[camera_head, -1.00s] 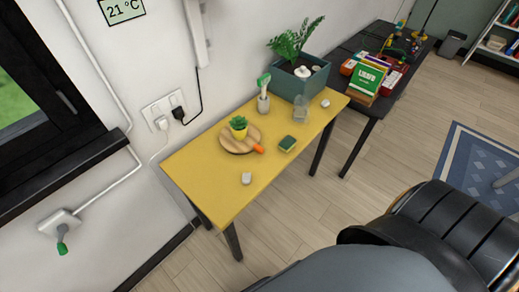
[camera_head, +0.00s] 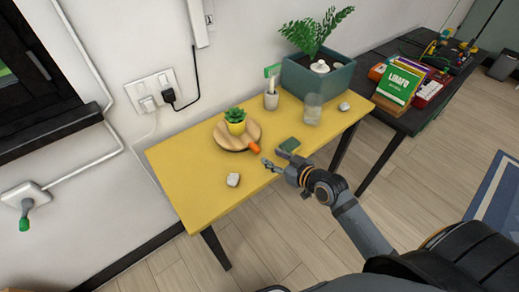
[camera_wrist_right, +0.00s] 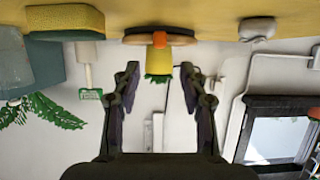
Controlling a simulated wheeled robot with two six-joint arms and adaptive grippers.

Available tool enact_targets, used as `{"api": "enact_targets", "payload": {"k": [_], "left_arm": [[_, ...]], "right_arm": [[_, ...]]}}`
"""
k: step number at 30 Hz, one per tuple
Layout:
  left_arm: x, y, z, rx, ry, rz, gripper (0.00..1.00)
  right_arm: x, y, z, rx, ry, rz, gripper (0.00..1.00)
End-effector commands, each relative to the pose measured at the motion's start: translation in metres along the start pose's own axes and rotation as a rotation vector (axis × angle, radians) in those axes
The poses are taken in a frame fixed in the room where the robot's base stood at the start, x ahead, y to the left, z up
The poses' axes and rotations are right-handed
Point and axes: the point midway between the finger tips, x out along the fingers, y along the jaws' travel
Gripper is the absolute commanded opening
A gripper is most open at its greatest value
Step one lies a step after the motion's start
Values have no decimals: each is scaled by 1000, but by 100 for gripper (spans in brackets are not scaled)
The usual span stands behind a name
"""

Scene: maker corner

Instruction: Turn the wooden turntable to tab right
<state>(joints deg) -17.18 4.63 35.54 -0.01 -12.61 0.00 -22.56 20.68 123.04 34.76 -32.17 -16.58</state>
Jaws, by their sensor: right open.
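The round wooden turntable (camera_head: 219,138) lies on the yellow table, with a yellow pot and green plant (camera_head: 235,122) on it. Its orange tab (camera_head: 254,148) points toward the right front in the head view. My right gripper (camera_head: 274,163) is open and empty, just to the front right of the tab and apart from it. In the upside-down right wrist view, the orange tab (camera_wrist_right: 160,39) and the turntable edge (camera_wrist_right: 135,38) appear ahead, centred between the open fingers (camera_wrist_right: 160,72). My left gripper is not in view.
On the yellow table (camera_head: 203,195), a sponge (camera_head: 289,144) sits close by my right gripper. A whitish lump (camera_head: 233,180) lies at the front. A clear jar (camera_head: 313,110), brush cup (camera_head: 271,100) and planter (camera_head: 330,80) stand behind to the right.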

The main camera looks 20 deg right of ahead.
Motion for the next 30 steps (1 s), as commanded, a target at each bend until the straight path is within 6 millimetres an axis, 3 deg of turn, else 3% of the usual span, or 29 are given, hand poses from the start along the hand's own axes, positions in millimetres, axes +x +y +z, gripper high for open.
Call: {"api": "enact_targets", "payload": {"k": [5,18,30], "left_arm": [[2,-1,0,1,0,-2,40],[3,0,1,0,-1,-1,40],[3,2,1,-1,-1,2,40]], "right_arm": [[11,1,0,5,3,4,43],[94,1,0,3,-1,3,43],[105,1,1,1,-2,3,43]]}}
